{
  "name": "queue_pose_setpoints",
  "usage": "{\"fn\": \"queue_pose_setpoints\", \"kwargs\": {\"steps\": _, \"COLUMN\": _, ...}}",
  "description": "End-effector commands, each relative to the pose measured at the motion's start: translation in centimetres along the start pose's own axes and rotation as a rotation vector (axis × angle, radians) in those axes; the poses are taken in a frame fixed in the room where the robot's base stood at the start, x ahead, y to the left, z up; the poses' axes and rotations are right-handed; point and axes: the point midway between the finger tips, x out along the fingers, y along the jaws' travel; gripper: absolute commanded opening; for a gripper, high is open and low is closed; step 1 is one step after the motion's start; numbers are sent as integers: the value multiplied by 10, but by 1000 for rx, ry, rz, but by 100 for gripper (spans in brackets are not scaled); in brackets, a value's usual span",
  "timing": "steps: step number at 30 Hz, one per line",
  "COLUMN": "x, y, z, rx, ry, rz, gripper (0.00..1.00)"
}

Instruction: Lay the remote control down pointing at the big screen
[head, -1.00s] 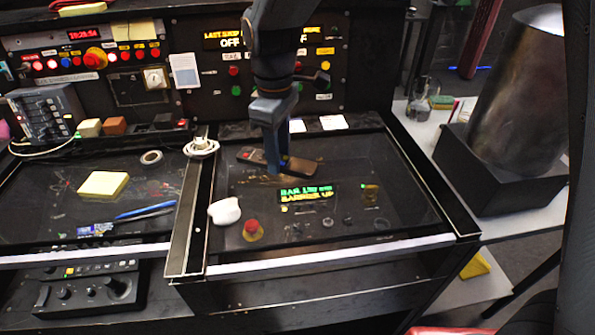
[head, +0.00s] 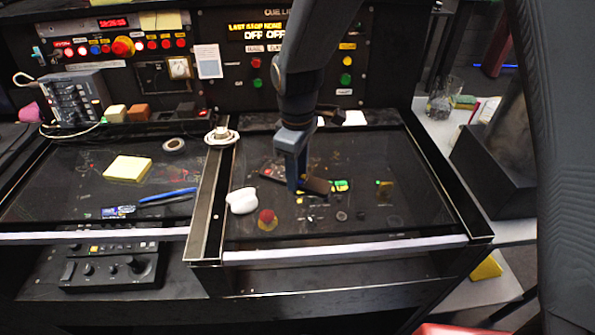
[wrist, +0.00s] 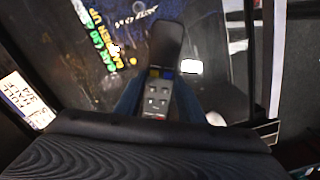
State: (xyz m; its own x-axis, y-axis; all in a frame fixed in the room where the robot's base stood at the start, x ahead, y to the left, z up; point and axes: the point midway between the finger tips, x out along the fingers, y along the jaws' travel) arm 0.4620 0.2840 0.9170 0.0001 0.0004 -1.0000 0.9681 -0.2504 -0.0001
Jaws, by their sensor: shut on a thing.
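The remote control (head: 318,186) is a dark slim bar, held over the right glass-topped desk (head: 400,215). In the head view it slants from upper left to lower right. My gripper (head: 297,185) is shut around its middle. In the wrist view, the remote (wrist: 165,45) has its button end towards my gripper (wrist: 158,97) and its plain dark end away. I cannot tell whether it touches the glass. A lit green and yellow text display (head: 341,186) in the desk is partly hidden by the remote. A larger yellow text display (head: 252,31) is on the back panel; my arm covers its right part. I cannot tell which is the big screen.
A raised divider (head: 212,200) holds a white round object (head: 221,136). The desk's right part is mostly clear.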

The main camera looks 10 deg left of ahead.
Motion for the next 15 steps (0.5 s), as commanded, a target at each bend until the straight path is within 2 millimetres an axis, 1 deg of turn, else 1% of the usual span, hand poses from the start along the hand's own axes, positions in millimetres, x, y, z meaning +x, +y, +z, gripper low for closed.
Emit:
{"fn": "queue_pose_setpoints", "kwargs": {"steps": 1, "x": 2, "y": 0, "z": 0, "rx": 0, "ry": 0, "rz": 0, "gripper": 37}}
{"fn": "queue_pose_setpoints", "kwargs": {"steps": 4, "x": 1, "y": 0, "z": 0, "rx": 0, "ry": 0, "rz": 0, "gripper": 54}}
{"fn": "queue_pose_setpoints", "kwargs": {"steps": 12, "x": 1, "y": 0, "z": 0, "rx": 0, "ry": 0, "rz": 0, "gripper": 54}}
{"fn": "queue_pose_setpoints", "kwargs": {"steps": 15, "x": -3, "y": 0, "z": 0, "rx": 0, "ry": 0, "rz": 0, "gripper": 54}}
